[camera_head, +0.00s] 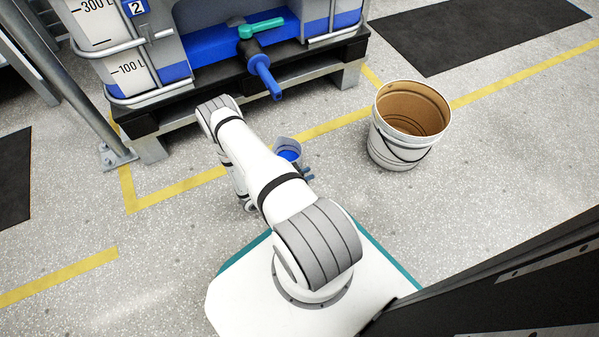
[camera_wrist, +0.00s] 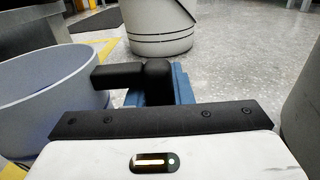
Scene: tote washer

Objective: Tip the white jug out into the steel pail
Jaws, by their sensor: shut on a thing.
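My gripper (camera_wrist: 176,88) is shut on a black handle (camera_wrist: 158,80) at the side of a pale grey-white jug (camera_wrist: 50,105). The jug looks about upright, its open rim facing up. In the head view the jug (camera_head: 287,144) is mostly hidden behind my arm, with blue showing inside its mouth. My gripper (camera_head: 307,173) shows only in part there. A pail (camera_head: 395,152) stands upright on the floor to the right of the jug and apart from it. It looks whitish outside and brown inside, with a thin bail. Its lower part shows ahead in the wrist view (camera_wrist: 160,28).
A caged tank (camera_head: 190,45) on a dark pallet (camera_head: 150,120) stands behind my arm, its blue outlet (camera_head: 264,75) sticking out. Yellow lines (camera_head: 185,185) mark the floor. A dark panel (camera_head: 520,285) is at lower right. The floor between jug and pail is clear.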

